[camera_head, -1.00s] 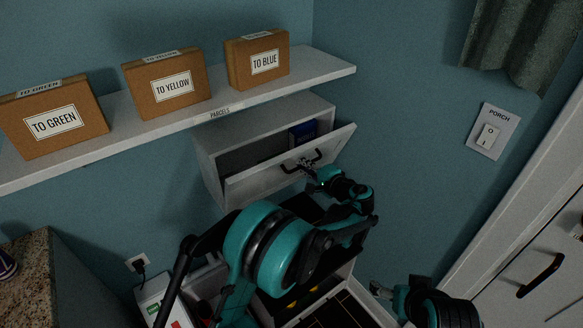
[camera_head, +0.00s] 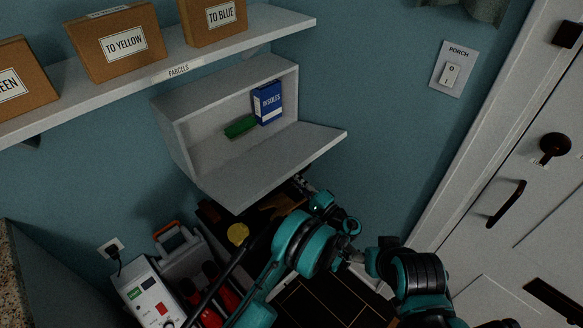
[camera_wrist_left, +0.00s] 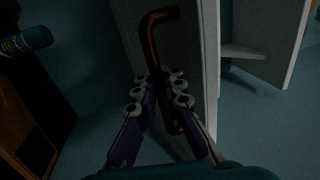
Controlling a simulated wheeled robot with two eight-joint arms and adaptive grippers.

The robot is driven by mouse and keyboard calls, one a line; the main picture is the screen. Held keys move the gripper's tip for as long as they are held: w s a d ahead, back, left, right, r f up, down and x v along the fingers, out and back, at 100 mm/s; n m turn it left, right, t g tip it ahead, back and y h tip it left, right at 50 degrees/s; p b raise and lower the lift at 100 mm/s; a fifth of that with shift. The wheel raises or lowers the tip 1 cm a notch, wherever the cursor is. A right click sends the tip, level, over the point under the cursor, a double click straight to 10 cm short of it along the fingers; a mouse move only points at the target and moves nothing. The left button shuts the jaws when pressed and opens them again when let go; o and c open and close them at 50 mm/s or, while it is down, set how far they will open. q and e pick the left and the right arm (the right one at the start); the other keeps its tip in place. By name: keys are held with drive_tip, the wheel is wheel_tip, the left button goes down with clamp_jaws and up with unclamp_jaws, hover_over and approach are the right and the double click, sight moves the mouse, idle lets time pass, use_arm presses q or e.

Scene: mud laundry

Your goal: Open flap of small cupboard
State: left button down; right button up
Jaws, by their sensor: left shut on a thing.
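The small white cupboard (camera_head: 172,132) hangs on the wall under the shelf. Its flap (camera_head: 275,165) is swung down and out, close to level, so the inside is in view. A dark bent handle (camera_wrist_left: 160,45) shows beside a pale panel in the left wrist view; in the head view the flap hides it. My left gripper (camera_head: 304,184) is below the flap's outer edge. In the left wrist view its fingers (camera_wrist_left: 158,98) are shut around the handle. My right gripper (camera_head: 352,257) is lower right, away from the cupboard, and its fingers are unclear.
A blue box (camera_head: 267,103) and a green item (camera_head: 240,127) are inside the cupboard. Parcels, including TO YELLOW (camera_head: 122,42), stand on the shelf (camera_head: 180,68) above. A white door (camera_head: 510,150) is at right. Red and grey things crowd the floor at lower left.

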use_arm(q)
drive_tip(key=shift+s+d+f+t+y, duration=0.15)
drive_tip(key=shift+f+t+y, duration=0.1)
drive_tip(key=shift+f, duration=0.45)
drive_tip(key=shift+d+f+t+y, duration=0.1)
drive_tip(key=shift+f+t+y, duration=0.15)
drive_tip(key=shift+f, duration=0.4)
drive_tip(key=c, duration=1.6)
unclamp_jaws()
drive_tip(key=shift+d, duration=0.1)
